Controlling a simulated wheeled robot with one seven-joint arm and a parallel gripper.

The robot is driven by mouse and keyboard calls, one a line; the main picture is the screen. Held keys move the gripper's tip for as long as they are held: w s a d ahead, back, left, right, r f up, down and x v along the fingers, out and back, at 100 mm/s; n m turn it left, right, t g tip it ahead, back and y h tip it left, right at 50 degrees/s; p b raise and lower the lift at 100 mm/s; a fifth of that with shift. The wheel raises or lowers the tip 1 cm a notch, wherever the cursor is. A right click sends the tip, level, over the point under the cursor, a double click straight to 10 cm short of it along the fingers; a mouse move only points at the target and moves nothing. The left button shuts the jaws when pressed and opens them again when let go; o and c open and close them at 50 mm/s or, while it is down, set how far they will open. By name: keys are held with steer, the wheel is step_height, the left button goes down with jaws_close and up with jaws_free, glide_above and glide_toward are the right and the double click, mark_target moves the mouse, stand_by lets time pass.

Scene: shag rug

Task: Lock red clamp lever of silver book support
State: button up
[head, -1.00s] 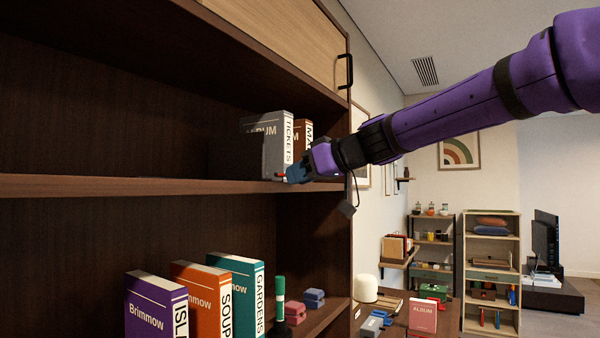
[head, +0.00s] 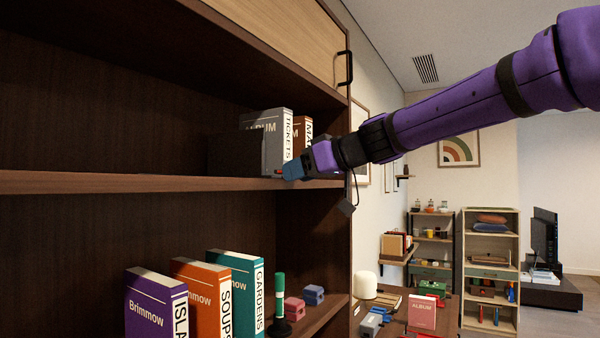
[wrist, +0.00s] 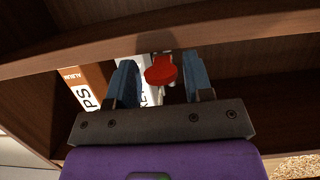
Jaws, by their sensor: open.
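The red clamp lever (wrist: 161,69) shows in the wrist view as a rounded red piece between the two blue fingers of my gripper (wrist: 159,80). The fingers are apart, one on each side of it; I cannot tell whether either touches it. In the head view, my gripper (head: 294,169) is at the front edge of the upper shelf, by the foot of the grey TICKETS album (head: 275,143). A small red bit (head: 279,171) shows at its tip. The silver book support is mostly hidden behind the lever and fingers, and I cannot make out its shape.
A brown album (wrist: 87,82) stands beside the grey one on the upper shelf (head: 120,182). Below stand purple, orange and teal books (head: 237,280), a green marker-like object (head: 280,295) and small blocks (head: 313,294). The upper shelf's left part looks empty.

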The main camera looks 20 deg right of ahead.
steer(key=v, duration=1)
steer(key=shift+s+d, duration=0.2)
steer(key=shift+s, duration=0.1)
steer(key=shift+r, duration=0.1)
steer(key=s+f+m+g+h, duration=0.3)
steer(key=s+f, duration=0.6)
steer(key=f, duration=0.4)
steer(key=s+f+m+g+h, duration=0.3)
steer(key=s+f, duration=0.6)
steer(key=f, duration=0.5)
steer(key=m+h, duration=0.1)
steer(key=h, duration=0.1)
steer(key=shift+s+a+h, duration=0.3)
steer(key=shift+s, duration=0.05)
